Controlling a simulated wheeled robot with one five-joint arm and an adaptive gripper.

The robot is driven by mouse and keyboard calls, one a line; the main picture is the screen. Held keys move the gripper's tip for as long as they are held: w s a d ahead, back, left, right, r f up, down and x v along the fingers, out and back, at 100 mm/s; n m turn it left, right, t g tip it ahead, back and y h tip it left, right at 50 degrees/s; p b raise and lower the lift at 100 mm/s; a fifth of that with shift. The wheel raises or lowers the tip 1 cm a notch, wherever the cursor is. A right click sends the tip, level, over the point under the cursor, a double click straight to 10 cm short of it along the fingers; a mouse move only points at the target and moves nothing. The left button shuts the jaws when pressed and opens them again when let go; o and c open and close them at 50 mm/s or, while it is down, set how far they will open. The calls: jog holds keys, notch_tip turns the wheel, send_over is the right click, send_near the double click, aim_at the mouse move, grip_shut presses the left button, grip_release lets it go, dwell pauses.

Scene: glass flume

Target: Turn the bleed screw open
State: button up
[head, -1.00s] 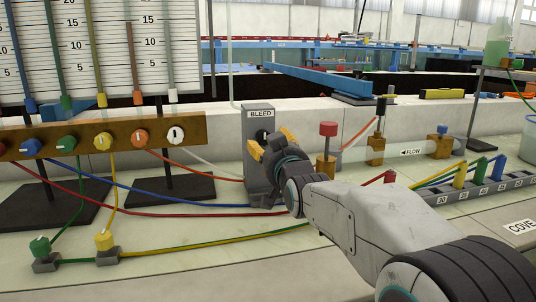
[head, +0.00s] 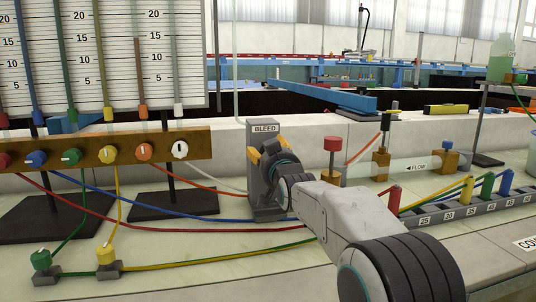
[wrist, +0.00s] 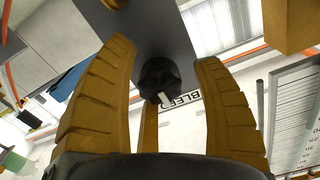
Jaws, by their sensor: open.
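The bleed screw is a black knob (wrist: 160,80) with a white pointer mark, on the face of a grey block (head: 262,185) labelled BLEED. In the wrist view the knob shows between the yellow fingers of my gripper (wrist: 172,95), with gaps on both sides. The fingers are open and do not appear to touch it. In the head view my gripper (head: 270,155) is right in front of the block, and it hides the knob there.
A brown manifold (head: 100,149) with coloured knobs stands to the left. A red-topped valve (head: 332,145) and a clear FLOW tube (head: 412,168) are to the right. Coloured hoses (head: 200,228) cross the bench near the block.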

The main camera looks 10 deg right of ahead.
dwell(0.3)
jog(key=c, duration=1.2)
jog(key=shift+n, duration=0.4)
jog(key=n+b, duration=0.1)
jog(key=n, duration=0.3)
jog(key=shift+n, duration=0.4)
jog(key=n+b, duration=0.1)
jog(key=n, duration=0.5)
jog(key=n+b, duration=0.1)
jog(key=n, duration=0.5)
jog(key=shift+n, duration=0.4)
jog(key=n, duration=0.5)
jog(key=shift+r, duration=0.1)
jog(key=shift+n, duration=0.4)
